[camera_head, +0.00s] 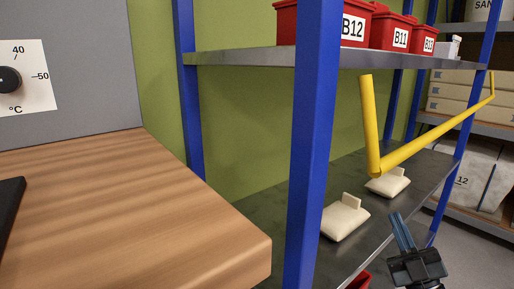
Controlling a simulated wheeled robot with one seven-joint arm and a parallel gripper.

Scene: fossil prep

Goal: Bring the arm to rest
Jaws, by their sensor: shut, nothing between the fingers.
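My gripper (402,230) shows at the lower right, in front of the shelf rack's lower dark shelf. Its blue-grey fingers are together and hold nothing. They point up and slightly left in the picture. Two cream, pillow-like objects with upright tabs lie on that shelf: the nearer one (344,219) is left of my gripper, and the farther one (388,182) is above it in the picture. My gripper appears apart from both.
A blue post (314,130) and a yellow bar (430,137) stand close by. Red bins (391,30) sit on the upper shelf (250,56). A wooden bench (130,210) with a grey dial unit (80,90) is at left. Grey floor (480,245) shows at right.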

